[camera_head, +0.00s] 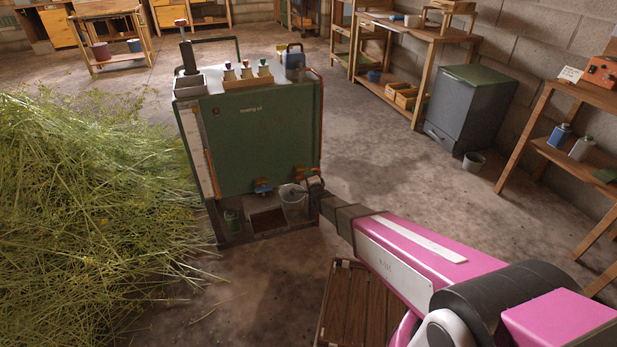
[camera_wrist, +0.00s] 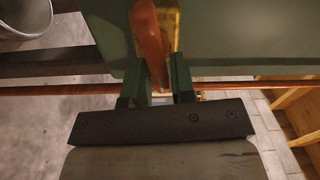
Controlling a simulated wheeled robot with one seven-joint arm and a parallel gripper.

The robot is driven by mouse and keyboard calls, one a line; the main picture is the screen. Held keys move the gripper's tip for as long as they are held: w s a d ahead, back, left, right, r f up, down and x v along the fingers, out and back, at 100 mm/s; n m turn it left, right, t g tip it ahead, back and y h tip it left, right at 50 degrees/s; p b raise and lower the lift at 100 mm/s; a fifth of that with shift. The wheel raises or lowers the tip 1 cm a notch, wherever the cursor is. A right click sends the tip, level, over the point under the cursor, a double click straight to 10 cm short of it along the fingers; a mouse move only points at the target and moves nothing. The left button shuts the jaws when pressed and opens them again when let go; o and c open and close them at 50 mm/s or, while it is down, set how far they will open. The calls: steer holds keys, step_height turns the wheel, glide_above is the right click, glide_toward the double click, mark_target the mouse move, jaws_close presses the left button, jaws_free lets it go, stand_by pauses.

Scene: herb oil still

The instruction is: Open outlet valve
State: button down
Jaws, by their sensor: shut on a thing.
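The green still cabinet (camera_head: 255,140) stands at the centre, and its green panel shows at the top of the wrist view (camera_wrist: 240,35). My gripper (camera_head: 312,186) is at the lower right corner of the front, right of that valve. In the wrist view its dark green fingers (camera_wrist: 156,82) are shut on an orange handle (camera_wrist: 148,38), seemingly the outlet valve's, which stands upright between them. The valve body behind the handle is mostly hidden.
A metal bucket (camera_head: 292,199) stands below the front, left of my gripper; its rim shows in the wrist view (camera_wrist: 25,34). A copper pipe (camera_wrist: 60,90) runs across behind my fingers. A herb heap (camera_head: 85,200) lies left.

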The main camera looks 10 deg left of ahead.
steer(key=shift+f+m, duration=0.25)
steer(key=shift+m, duration=0.75)
steer(key=c, duration=1.1)
jaws_free()
steer(key=shift+s, duration=0.1)
steer(key=v, duration=1)
steer(key=shift+s+d, duration=0.2)
steer(key=shift+s, duration=0.1)
